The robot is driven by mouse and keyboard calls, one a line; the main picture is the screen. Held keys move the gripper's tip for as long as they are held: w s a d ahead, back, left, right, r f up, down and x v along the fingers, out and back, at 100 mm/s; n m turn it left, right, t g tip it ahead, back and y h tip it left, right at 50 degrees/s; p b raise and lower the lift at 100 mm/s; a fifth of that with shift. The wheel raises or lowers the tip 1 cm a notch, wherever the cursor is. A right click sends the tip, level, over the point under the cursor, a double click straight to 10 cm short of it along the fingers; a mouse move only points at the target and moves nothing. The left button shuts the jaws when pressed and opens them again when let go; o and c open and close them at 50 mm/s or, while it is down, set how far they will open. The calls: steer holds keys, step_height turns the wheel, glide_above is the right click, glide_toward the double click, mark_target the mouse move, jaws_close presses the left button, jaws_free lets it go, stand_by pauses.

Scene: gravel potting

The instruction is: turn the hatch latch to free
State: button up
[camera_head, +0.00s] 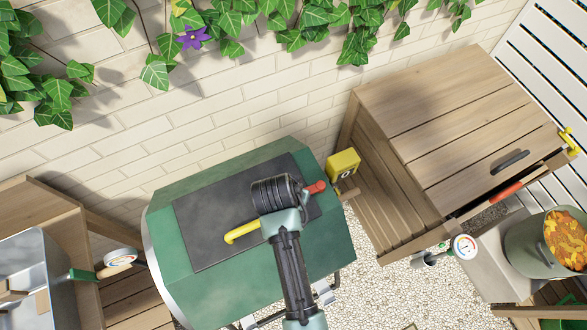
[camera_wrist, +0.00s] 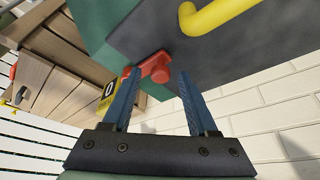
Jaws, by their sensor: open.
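The red hatch latch (camera_head: 315,188) sits at the right side of the dark hatch panel (camera_head: 205,228) on the green drum (camera_head: 185,278). In the wrist view the latch (camera_wrist: 157,68) shows between the tips of my gripper (camera_wrist: 158,76), whose blue fingers are open, one on each side. I cannot tell whether either finger touches it. A yellow handle (camera_head: 242,232) is fixed to the hatch panel. In the head view my arm covers part of the panel, and my fingers are hidden.
A yellow box (camera_head: 343,165) with a dark mark stands just right of the drum. A wooden cabinet (camera_head: 450,120) is at the right, with a green pot (camera_head: 545,250) near it. A metal basin (camera_head: 35,270) is at the left. A brick wall (camera_head: 220,110) stands behind.

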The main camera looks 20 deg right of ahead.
jaws_close()
stand_by(1.3)
